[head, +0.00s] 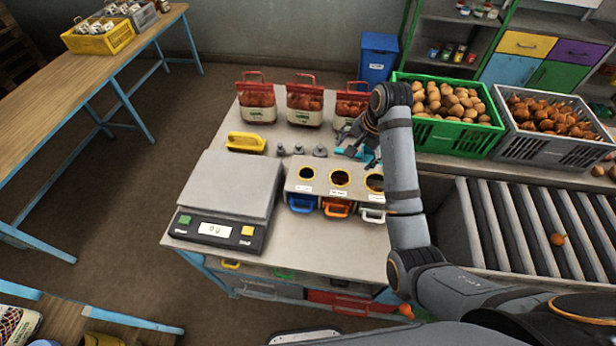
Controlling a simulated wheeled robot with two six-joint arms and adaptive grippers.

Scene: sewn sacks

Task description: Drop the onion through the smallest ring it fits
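My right gripper (356,152) is just behind the box, above the table. Its fingers are small and dark against a teal patch, so I cannot tell whether they are open or shut. No onion shows between them. One loose onion (557,239) lies on the roller conveyor at the right. My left gripper is not in view.
Blue, orange and white bins sit under the rings. A scale (228,190) reading 0 g is at left. A yellow-handled object (246,142), small grey weights and red onion sacks (304,103) stand behind. Crates of potatoes (447,130) and onions (570,151) are at right.

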